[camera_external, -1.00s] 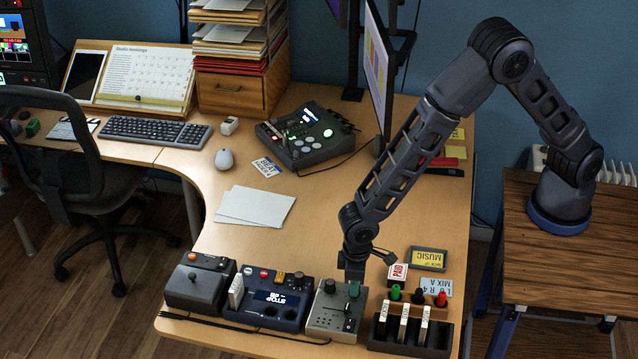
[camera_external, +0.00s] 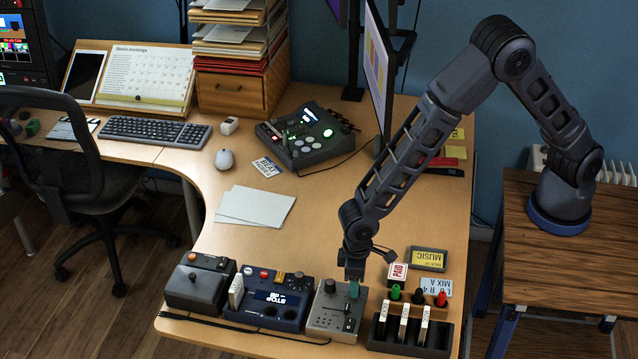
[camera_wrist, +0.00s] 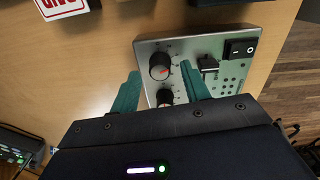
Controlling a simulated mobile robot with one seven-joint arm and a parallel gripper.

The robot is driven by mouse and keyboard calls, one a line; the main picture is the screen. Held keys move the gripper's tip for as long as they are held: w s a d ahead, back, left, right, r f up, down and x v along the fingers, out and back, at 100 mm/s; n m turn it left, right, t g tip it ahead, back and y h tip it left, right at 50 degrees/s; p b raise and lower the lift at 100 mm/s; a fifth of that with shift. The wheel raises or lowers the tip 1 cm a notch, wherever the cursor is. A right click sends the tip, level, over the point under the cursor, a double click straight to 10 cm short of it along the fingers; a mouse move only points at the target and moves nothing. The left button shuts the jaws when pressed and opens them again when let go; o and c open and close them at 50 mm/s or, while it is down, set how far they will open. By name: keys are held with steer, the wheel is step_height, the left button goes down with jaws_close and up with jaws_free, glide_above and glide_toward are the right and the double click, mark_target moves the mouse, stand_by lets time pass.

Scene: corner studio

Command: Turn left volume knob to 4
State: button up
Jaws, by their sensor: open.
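A grey control box (camera_external: 326,318) stands near the table's front edge. In the wrist view its panel (camera_wrist: 225,85) has two dark round knobs with pale tops and red marks. One knob (camera_wrist: 160,66) shows fully near the fingertips; the other knob (camera_wrist: 165,98) lies closer to my gripper's body, which partly hides it. I cannot tell which is the left volume knob, or read a scale number. My gripper (camera_wrist: 162,77) is open, its teal fingers on either side of the knobs, with no clear contact. In the external view my gripper (camera_external: 354,288) points down over the box.
The panel also has a slider (camera_wrist: 208,64) and a black rocker switch (camera_wrist: 242,48). A dark unit with a display (camera_external: 272,300) stands left of the box; a black rack (camera_external: 440,338) stands close on the right. A PAID block (camera_external: 397,272) is behind the rack.

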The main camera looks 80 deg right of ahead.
step_height(320, 180, up, 10)
stand_by(0.4)
steer(key=s+d+r+t+y, duration=0.1)
steer(key=s+d+r, duration=0.3)
steer(key=d+r, duration=0.65)
steer(key=s+d+r+t, duration=0.1)
steer(key=s+d+r, duration=0.3)
steer(key=d+r, duration=0.7)
steer(key=s+d+r+t, duration=0.1)
steer(key=s+d+r, duration=0.1)
steer(key=s+d, duration=0.3)
steer(key=s+d+r, duration=0.3)
steer(key=s+d, duration=0.2)
steer(key=s, duration=0.5)
steer(key=s+d+r+m+t, duration=0.1)
steer(key=s+d+r, duration=0.1)
steer(key=s+d, duration=0.3)
steer(key=s, duration=0.3)
steer(key=shift+r+t+h, duration=0.3)
steer(key=shift+h, duration=0.1)
